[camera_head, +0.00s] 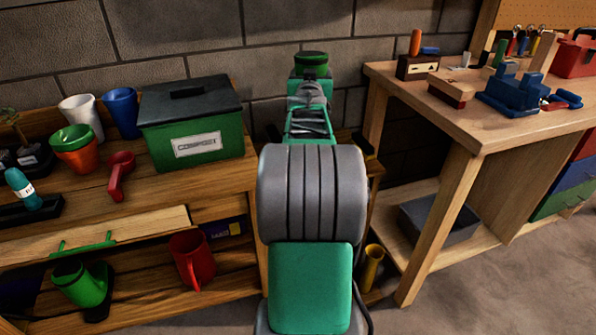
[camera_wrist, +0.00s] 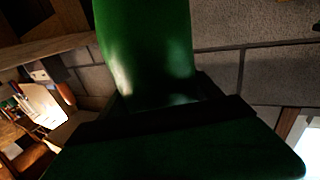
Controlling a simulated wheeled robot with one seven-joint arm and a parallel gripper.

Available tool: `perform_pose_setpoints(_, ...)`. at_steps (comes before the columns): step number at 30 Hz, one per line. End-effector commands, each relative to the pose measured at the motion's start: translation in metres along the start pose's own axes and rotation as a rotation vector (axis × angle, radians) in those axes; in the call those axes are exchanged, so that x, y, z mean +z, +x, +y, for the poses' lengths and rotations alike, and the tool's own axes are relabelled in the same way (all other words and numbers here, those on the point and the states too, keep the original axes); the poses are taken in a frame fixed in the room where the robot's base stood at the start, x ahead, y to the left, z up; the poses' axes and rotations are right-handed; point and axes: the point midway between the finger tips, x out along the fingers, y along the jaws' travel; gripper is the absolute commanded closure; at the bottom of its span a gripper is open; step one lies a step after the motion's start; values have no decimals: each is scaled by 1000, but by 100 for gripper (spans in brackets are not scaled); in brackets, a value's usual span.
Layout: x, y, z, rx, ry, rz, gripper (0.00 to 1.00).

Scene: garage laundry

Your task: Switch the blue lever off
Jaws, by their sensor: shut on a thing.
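A small wood-and-dark box (camera_head: 418,67) with a pale marked plate stands on the right workbench, at its back left corner. An orange lever (camera_head: 415,42) stands upright on it. What looks like the blue lever (camera_head: 430,50) lies nearly flat beside it, pointing right. My gripper (camera_head: 312,86) is in front of the wall, left of the box and apart from it. It is shut on a green rounded object (camera_head: 312,60), which fills the top middle of the wrist view (camera_wrist: 145,50). Its fingertips are largely hidden in both views.
A red toolbox (camera_head: 575,55) stands behind. On the left bench are a green compost bin (camera_head: 195,125), cups and a red scoop (camera_head: 120,175). A block wall closes the back.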

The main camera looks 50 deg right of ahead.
Motion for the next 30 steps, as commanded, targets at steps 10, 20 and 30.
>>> perform_pose_setpoints(10, -3, 2, 3, 4, 0, 5, 99)
perform_pose_setpoints(20, 64, 2, 3, 6, 0, 0, 99)
perform_pose_setpoints(30, 121, 2, 3, 8, 0, 5, 99)
